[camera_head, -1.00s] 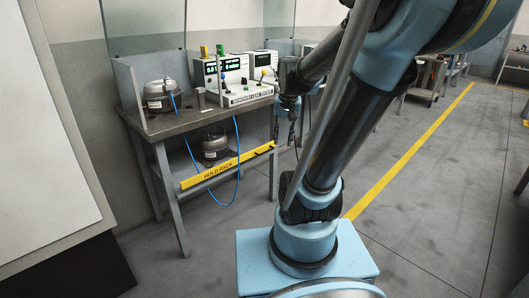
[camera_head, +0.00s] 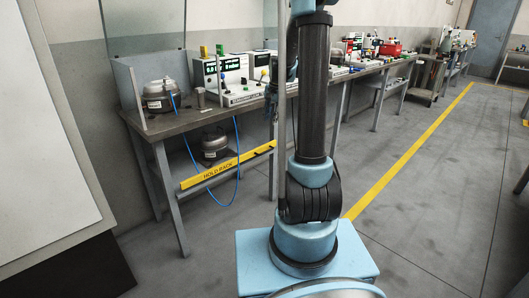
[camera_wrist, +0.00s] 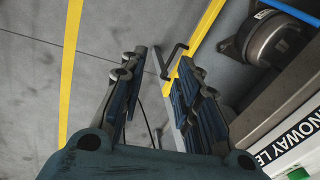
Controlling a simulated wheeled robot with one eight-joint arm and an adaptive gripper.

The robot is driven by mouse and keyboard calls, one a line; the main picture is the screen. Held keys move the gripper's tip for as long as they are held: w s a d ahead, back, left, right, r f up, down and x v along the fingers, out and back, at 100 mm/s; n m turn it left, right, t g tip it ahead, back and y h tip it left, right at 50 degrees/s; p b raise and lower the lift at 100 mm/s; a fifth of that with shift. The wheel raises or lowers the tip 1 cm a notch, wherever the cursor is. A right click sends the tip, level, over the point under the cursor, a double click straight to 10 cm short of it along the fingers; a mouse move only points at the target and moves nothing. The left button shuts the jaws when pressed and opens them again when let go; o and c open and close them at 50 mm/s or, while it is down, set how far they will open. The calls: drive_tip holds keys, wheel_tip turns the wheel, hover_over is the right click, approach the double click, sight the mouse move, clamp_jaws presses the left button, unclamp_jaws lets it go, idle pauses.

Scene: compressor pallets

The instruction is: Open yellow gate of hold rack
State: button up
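The yellow gate (camera_head: 215,171), lettered HOLD RACK, lies across the front of the low shelf under the bench. In the wrist view the gate (camera_wrist: 209,27) runs down to the right finger. A dark bent handle (camera_wrist: 171,58) shows near its end, between the fingertips in the picture; I cannot tell if it touches them. My gripper (camera_wrist: 163,59) is open, with its fingers apart and nothing clearly held. In the head view it is mostly hidden behind my arm, by the bench's front edge. A metal compressor (camera_head: 214,146) sits on the shelf behind the gate; it also shows in the wrist view (camera_wrist: 272,42).
The bench top (camera_head: 190,121) carries another compressor (camera_head: 160,96) and a white leak tester (camera_head: 246,93). A blue hose (camera_head: 238,150) hangs in front of the gate. The floor in front is clear, with a yellow line (camera_head: 410,150). More benches stand along the wall.

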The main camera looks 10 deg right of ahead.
drive_tip(key=w+f+m, duration=0.2)
drive_tip(key=w+f, duration=0.6)
drive_tip(key=w, duration=0.3)
approach(265, 149)
drive_tip(key=s+f, duration=0.1)
drive_tip(key=f, duration=0.1)
drive_tip(key=s+a+f, duration=0.1)
drive_tip(key=f, duration=0.1)
drive_tip(key=s+a+f, duration=0.1)
drive_tip(key=s+f, duration=0.1)
drive_tip(key=shift+f, duration=0.25)
clamp_jaws()
